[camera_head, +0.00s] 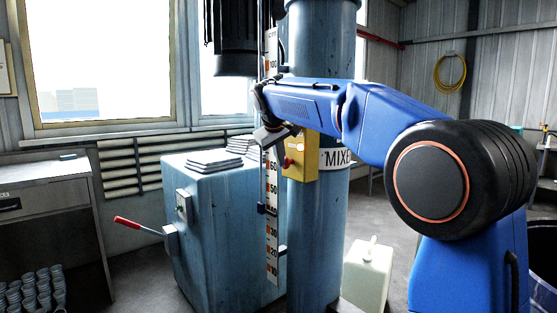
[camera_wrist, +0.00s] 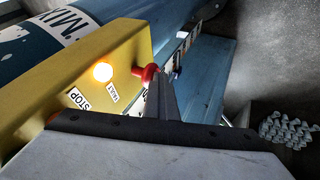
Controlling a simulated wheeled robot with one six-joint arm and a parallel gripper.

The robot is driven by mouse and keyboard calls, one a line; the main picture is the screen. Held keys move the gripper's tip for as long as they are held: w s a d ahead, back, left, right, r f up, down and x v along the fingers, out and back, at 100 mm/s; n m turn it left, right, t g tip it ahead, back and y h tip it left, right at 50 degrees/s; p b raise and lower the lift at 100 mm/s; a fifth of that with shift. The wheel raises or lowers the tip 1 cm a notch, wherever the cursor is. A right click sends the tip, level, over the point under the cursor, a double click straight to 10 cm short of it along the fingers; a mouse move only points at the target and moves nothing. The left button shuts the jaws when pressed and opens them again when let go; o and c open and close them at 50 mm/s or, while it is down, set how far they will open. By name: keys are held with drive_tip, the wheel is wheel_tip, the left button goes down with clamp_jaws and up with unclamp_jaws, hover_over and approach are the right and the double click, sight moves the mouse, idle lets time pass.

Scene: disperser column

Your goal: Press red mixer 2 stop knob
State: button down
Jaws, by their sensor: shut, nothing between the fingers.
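A yellow control box (camera_head: 304,160) is mounted on the blue column. In the head view a red knob (camera_head: 288,162) sticks out at its left side. In the wrist view the box (camera_wrist: 122,43) bears a lit lamp, a STOP label (camera_wrist: 78,97) and a red knob (camera_wrist: 147,73) at its right edge. My gripper (camera_wrist: 160,85) is shut and empty, its tips right beside that knob; contact cannot be told. Another small red part (camera_wrist: 52,117) near the STOP label is mostly hidden behind my gripper. In the head view my gripper (camera_head: 274,137) is left of the box.
The blue column (camera_head: 318,240) carries a MIXER label partly hidden by my arm. A numbered scale (camera_head: 271,220) runs upright beside it. A blue cabinet (camera_head: 215,235) with papers on top and a red-handled lever (camera_head: 128,222) stands left. A pale canister (camera_head: 368,275) stands on the floor at right.

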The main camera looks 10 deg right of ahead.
drive_tip(key=shift+w+d+r, duration=0.1)
drive_tip(key=shift+w+d, duration=0.05)
drive_tip(key=shift+d, duration=0.25)
drive_tip(key=v, duration=1.7)
drive_tip(key=shift+s+a, duration=0.2)
drive_tip(key=shift+a, duration=0.25)
drive_tip(key=shift+r, duration=0.1)
drive_tip(key=s+d+f+m+g+y, duration=0.1)
drive_tip(key=s+d+f, duration=0.5)
drive_tip(key=s+f, duration=0.25)
drive_tip(key=s+d+f+m+g, duration=0.1)
drive_tip(key=s+d+f, duration=0.5)
drive_tip(key=s+f, duration=0.3)
drive_tip(key=s+d+f+m, duration=0.1)
drive_tip(key=s+d+f, duration=0.1)
drive_tip(key=s+f, duration=0.9)
drive_tip(key=s+d+f+m+y, duration=0.1)
drive_tip(key=s+d+f, duration=0.1)
drive_tip(key=s+f, duration=0.9)
wheel_tip(320, 180, down, 4)
drive_tip(key=shift+s+r+m+y, duration=0.15)
drive_tip(key=shift+s+m+y, duration=0.15)
drive_tip(key=shift+m, duration=0.1)
